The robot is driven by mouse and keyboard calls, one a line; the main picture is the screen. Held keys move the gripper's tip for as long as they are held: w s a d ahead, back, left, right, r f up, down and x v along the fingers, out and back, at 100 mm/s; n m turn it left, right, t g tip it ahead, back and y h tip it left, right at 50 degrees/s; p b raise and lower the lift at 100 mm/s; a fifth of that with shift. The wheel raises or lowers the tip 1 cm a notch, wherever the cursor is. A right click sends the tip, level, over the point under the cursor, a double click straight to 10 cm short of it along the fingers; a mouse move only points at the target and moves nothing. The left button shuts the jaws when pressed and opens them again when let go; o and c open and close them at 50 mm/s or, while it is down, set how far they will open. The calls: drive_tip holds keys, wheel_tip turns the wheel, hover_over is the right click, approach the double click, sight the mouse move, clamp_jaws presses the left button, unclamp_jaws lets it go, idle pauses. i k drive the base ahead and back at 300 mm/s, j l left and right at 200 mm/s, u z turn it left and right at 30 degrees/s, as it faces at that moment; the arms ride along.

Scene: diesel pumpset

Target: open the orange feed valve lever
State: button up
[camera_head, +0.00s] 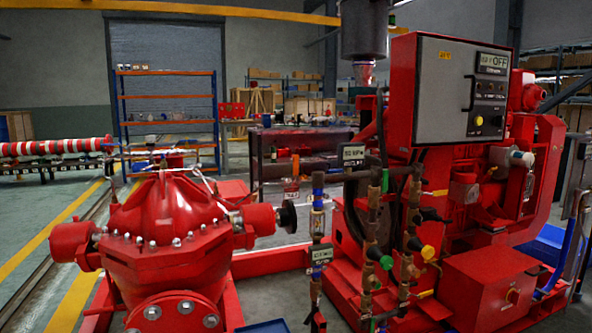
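A yellow-orange round knob or lever end (427,253) sits on the right one of two upright brass pipes, right of centre in the head view. It looks like the orange feed valve lever, but its open or shut position is too small to tell. A green knob (386,262) sits to its left on the other brass pipe (373,225). A black handle (432,215) sticks out to the right above the orange one. My gripper is not in view.
The red diesel engine with its grey control panel (445,90) stands behind and right of the pipes. A red pump casing (165,235) fills the lower left. A thin pipe with a small display (321,255) stands left of the valves. A red box (492,288) sits lower right.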

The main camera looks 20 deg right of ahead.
sight(295, 157)
drive_tip(key=i+j, duration=0.5)
drive_tip(key=j, duration=0.2)
drive_tip(key=i+j, duration=0.25)
drive_tip(key=j, duration=0.15)
